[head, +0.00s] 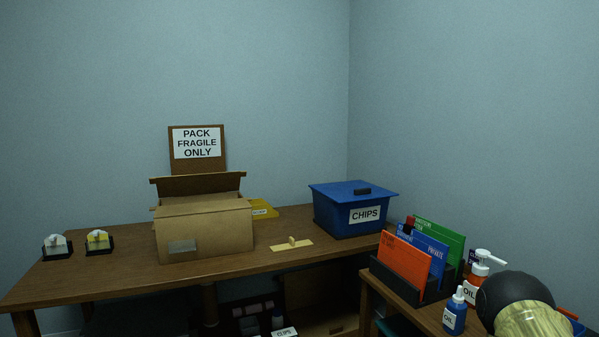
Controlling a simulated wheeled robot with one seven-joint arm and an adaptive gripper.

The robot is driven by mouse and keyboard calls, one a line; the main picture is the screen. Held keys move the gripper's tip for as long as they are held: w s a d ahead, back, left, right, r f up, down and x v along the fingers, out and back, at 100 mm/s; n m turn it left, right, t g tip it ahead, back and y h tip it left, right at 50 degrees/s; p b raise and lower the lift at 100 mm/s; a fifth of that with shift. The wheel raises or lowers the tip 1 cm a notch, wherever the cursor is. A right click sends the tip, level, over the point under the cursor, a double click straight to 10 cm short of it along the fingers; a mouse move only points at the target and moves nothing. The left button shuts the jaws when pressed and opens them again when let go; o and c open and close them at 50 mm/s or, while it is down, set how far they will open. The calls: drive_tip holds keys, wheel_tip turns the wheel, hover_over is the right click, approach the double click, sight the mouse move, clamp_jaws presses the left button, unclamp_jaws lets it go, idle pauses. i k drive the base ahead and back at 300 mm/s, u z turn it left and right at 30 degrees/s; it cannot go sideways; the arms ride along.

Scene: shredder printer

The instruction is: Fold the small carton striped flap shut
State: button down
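A cardboard carton (205,232) stands on the wooden table in the head view. Its top is open. A dark brown flap (201,185) stands up at its back, and a paler flap edge shows lower in front of it. I cannot make out stripes on any flap, nor tell whether this is the small carton. Another brown, carton-like shape (307,293) sits in shadow under the table, too dark to read. My gripper is not in view.
A sign (197,143) reading "PACK FRAGILE ONLY" stands behind the carton. A blue lidded CHIPS bin (339,216) is to the right. Bare tabletop (125,266) lies left of the carton.

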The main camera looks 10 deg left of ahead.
sight(217, 182)
drive_tip(key=u, duration=1.2)
drive_tip(key=i, duration=1.55)
drive_tip(key=z, duration=0.4)
